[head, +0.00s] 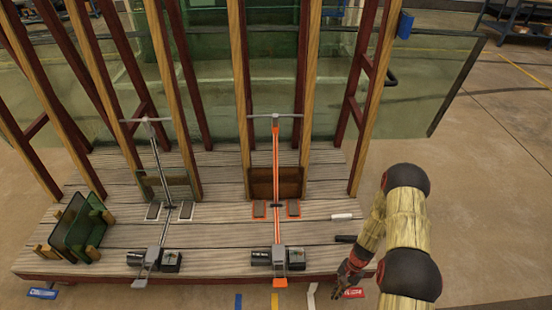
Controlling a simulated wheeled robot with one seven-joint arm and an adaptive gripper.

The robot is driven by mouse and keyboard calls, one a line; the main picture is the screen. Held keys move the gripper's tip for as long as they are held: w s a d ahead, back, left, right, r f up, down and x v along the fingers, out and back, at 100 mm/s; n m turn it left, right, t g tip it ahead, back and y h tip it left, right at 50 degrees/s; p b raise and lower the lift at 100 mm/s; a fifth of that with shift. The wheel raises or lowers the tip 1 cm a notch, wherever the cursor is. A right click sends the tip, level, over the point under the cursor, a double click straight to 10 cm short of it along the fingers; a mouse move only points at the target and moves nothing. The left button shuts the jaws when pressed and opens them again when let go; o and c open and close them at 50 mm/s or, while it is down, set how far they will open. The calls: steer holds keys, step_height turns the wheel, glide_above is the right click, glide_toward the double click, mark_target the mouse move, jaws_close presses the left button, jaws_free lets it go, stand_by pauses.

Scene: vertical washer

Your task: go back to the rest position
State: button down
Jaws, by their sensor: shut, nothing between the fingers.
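My arm (408,232) comes in at the lower right and bends at its dark joints. My gripper (346,280) points down and left at the front right edge of the wooden platform. It is small and dark in the picture. It is shut and nothing shows in it. A short black handle-like piece (345,239) lies just above it on the platform, apart from the gripper as far as I can tell.
Upright wooden posts (241,90) and glass panels (425,95) stand behind the platform (215,235). An orange-trimmed mechanism (276,180) and a grey one (160,170) stand on it. A green glass rack (77,226) is at left.

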step_height(320, 180, up, 35)
steer(key=a+n+h+p, duration=0.1)
steer(key=a+n, duration=0.1)
steer(key=n, duration=0.2)
steer(key=s+a+r+n+t, duration=0.1)
steer(key=s+r+t, duration=0.2)
steer(key=r, duration=0.8)
steer(key=s+a+r+n+t+h+p, duration=0.1)
steer(key=s+r, duration=0.4)
steer(key=r, duration=0.6)
steer(key=s+a+r+n+t+h+p, duration=0.1)
steer(key=s+r+t, duration=0.3)
steer(key=r, duration=0.7)
steer(key=shift+a+r+n+t, duration=0.3)
steer(key=shift+a+n+t, duration=0.2)
steer(key=shift+a+n, duration=0.25)
